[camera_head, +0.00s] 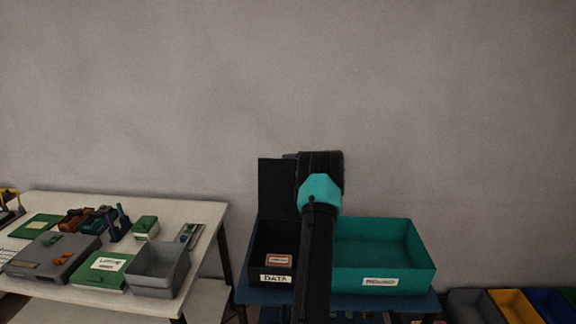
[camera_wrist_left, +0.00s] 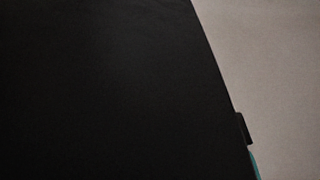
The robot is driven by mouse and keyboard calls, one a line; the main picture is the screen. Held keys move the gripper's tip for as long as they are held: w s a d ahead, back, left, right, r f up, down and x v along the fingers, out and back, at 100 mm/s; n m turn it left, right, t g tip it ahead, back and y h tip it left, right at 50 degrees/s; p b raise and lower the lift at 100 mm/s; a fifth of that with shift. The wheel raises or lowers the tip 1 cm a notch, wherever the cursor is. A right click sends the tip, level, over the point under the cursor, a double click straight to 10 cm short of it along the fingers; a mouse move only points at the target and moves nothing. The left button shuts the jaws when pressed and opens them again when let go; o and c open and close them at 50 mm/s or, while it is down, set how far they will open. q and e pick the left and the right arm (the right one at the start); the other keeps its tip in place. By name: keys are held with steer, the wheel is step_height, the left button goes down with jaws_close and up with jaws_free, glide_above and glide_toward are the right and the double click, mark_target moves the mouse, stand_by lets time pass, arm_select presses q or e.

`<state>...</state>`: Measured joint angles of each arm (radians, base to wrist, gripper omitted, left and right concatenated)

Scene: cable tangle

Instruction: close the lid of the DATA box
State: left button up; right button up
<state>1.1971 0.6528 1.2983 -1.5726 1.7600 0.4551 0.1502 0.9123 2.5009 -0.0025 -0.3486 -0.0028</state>
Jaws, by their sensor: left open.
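The DATA box (camera_head: 262,250) is a black box with a white DATA label, on the blue stand right of centre in the head view. Its black lid (camera_head: 275,185) stands upright at the back, so the box is open. An orange-and-white item (camera_head: 279,260) lies inside. My left gripper (camera_head: 319,166), on a black arm with a teal band, is raised beside the lid's right edge. Its fingertips are hidden, and contact with the lid cannot be told. In the left wrist view a plain black surface (camera_wrist_left: 110,90), apparently the lid, fills most of the picture.
A teal open bin (camera_head: 385,282) with a white label stands right of the DATA box, partly behind my arm. A white table (camera_head: 205,212) at the left holds a grey bin (camera_head: 158,283), a grey case (camera_head: 50,268) and green items. Coloured bins (camera_head: 512,305) sit low at right.

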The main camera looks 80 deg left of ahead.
arm_select(q)
steer(key=shift+c, duration=0.4)
jaws_close()
steer(key=shift+d+r, duration=0.1)
steer(key=shift+d, duration=0.1)
steer(key=shift+s+d+r+n, duration=0.1)
steer(key=shift+d+r+n, duration=0.2)
steer(key=shift+d, duration=0.15)
steer(key=s+d+n, duration=0.1)
steer(key=d+n, duration=0.2)
steer(key=d, duration=0.3)
steer(key=s+d+r+n, duration=0.1)
steer(key=d+n, duration=0.2)
steer(key=d, duration=0.2)
steer(key=shift+s+d+r, duration=0.15)
steer(key=shift+s+d, duration=0.1)
steer(key=shift+d, duration=0.1)
steer(key=shift+o, duration=0.4)
jaws_free()
